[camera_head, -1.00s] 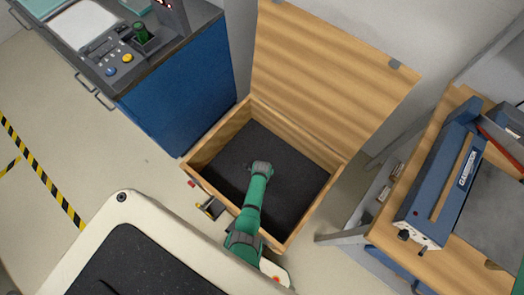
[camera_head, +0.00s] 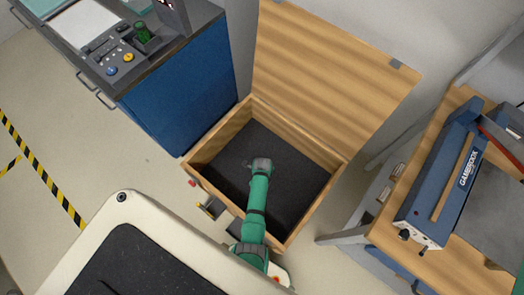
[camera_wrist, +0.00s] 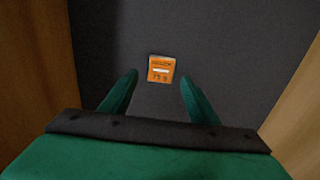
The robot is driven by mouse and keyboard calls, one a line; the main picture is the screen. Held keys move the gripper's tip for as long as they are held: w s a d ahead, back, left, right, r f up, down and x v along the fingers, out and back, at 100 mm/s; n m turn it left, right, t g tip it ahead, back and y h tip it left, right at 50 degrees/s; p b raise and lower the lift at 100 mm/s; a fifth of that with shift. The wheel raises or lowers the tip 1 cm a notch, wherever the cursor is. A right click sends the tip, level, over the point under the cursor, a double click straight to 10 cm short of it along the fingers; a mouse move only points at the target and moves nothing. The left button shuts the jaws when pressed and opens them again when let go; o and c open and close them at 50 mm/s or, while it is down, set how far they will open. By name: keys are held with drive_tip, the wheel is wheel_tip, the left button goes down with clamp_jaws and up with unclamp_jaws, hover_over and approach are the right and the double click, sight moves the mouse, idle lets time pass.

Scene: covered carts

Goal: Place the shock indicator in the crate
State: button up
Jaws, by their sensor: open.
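The shock indicator (camera_wrist: 161,69) is a small orange square label with a white strip. In the wrist view it lies flat on the dark floor of the crate, just beyond my fingertips and between their lines. The wooden crate (camera_head: 222,196) stands open with its lid raised, and its dark lining (camera_head: 304,180) shows. My gripper (camera_wrist: 158,85) is open, with two green fingers apart and nothing between them. In the head view my green arm reaches over the crate's front wall into it; the fingers and the indicator are hidden there.
A blue cabinet (camera_head: 185,85) with a control panel stands left of the crate. A wooden workbench (camera_head: 385,232) with a blue machine (camera_head: 430,190) stands at the right. The raised lid (camera_head: 325,70) rises behind the crate. Open floor (camera_head: 110,150) lies at the left.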

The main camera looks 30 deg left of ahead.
wheel_tip(320, 180, up, 8)
drive_tip(key=shift+r, duration=0.2)
idle(0.5)
